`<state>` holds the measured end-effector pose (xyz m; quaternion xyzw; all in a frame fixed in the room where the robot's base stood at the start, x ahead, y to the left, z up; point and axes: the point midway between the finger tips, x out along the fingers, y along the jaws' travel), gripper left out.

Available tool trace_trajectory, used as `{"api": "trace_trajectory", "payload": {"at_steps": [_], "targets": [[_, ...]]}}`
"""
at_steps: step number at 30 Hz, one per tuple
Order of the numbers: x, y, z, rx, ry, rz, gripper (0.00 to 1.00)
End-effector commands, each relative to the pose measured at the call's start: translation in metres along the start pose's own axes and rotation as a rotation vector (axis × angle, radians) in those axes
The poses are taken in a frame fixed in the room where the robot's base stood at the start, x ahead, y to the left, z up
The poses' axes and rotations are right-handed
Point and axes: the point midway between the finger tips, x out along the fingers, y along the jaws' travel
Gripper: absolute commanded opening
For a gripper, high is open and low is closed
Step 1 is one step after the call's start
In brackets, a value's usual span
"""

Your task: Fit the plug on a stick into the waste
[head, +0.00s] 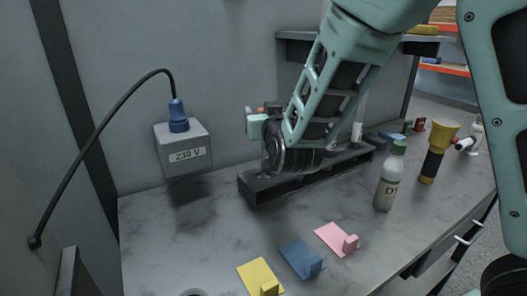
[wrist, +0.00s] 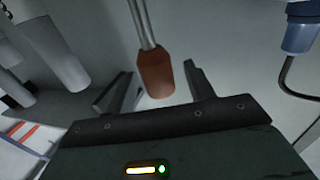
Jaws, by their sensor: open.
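In the wrist view, a brown-orange handle end (wrist: 156,74) on a thin metal rod (wrist: 142,22) shows between the fingers of my gripper (wrist: 158,86). It may be the plug on a stick; no plug end is clearly visible. My gripper is open, with a finger on each side of the handle and visible gaps; I cannot tell how deep the handle sits between them. In the head view, my wrist covers much of the dark rack (head: 252,188) at the back of the bench. A round rim (head: 193,292), possibly the waste, is cut off at the bottom edge.
A 230 V box (head: 184,150) with a blue plug and black cable is on the wall. A bottle (head: 391,178) and a yellow-black torch (head: 436,152) stand right. Yellow (head: 259,276), blue (head: 301,259) and pink (head: 336,239) cards lie in front. The left bench top is clear.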

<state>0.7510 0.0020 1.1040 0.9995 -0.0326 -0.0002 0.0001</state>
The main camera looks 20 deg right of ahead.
Motion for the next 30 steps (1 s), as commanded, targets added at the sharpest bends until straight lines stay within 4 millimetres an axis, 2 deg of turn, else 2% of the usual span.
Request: {"api": "trace_trajectory", "payload": {"at_steps": [2, 6, 7, 8, 17, 20, 30], "targets": [[0.0, 0.0, 0.0, 0.0, 0.0, 0.0, 0.51], [0.0, 0.0, 0.0, 0.0, 0.0, 0.0, 0.12], [0.0, 0.0, 0.0, 0.0, 0.0, 0.0, 0.03], [0.0, 0.0, 0.0, 0.0, 0.0, 0.0, 0.0], [0.0, 0.0, -0.004, 0.002, 0.003, 0.0, 0.0], [0.0, 0.0, -0.016, 0.004, 0.005, 0.0, 0.0], [-0.001, 0.0, -0.081, 0.005, 0.006, 0.0, 0.0]]}}
